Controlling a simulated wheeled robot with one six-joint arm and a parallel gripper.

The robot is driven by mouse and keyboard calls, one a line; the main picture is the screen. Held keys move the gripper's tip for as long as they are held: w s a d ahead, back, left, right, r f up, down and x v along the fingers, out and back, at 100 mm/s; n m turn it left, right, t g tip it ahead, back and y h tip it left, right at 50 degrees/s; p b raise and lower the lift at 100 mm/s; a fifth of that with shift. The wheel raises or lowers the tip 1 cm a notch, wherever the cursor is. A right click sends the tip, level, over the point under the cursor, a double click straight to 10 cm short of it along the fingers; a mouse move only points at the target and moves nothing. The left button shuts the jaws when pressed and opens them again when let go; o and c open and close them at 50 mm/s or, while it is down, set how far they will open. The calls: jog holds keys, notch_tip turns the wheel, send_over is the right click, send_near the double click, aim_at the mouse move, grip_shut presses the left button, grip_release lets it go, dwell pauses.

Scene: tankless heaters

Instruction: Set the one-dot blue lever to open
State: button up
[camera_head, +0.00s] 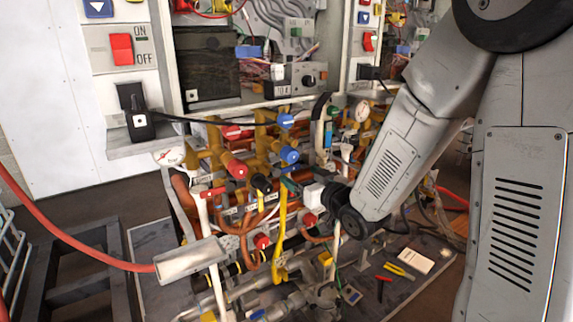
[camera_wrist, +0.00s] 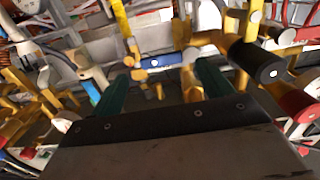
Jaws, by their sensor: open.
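A blue lever (camera_wrist: 153,62) with a small pale mark shows in the wrist view, between and beyond my fingertips. It lies roughly crosswise; the number of dots is too small to tell. My gripper (camera_wrist: 162,72) has two dark green fingers, spread apart with nothing held between them. Whether they touch the lever cannot be told. In the head view my arm comes from the right and my gripper (camera_head: 289,185) is low among the pipes, partly hidden. Two round blue handles, an upper one (camera_head: 286,120) and a lower one (camera_head: 290,155), show above it.
A black cylindrical handle (camera_wrist: 257,62) stands close to the right finger. Yellow pipes (camera_wrist: 14,88) crowd the left. Red handles (camera_head: 237,169) and a yellow lever (camera_head: 281,232) are near my gripper. A red hose (camera_head: 70,240) crosses the left. The floor at far left has dark frames.

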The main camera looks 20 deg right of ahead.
aim_at(291, 167)
jog(key=shift+w+a+r, duration=0.15)
jog(key=shift+r, duration=0.15)
jog(key=x, duration=0.7)
jog(key=shift+w+r, duration=0.15)
jog(key=shift+w, duration=0.1)
jog(key=c, duration=1.3)
jog(key=shift+c, duration=0.4)
jog(key=shift+a, duration=0.1)
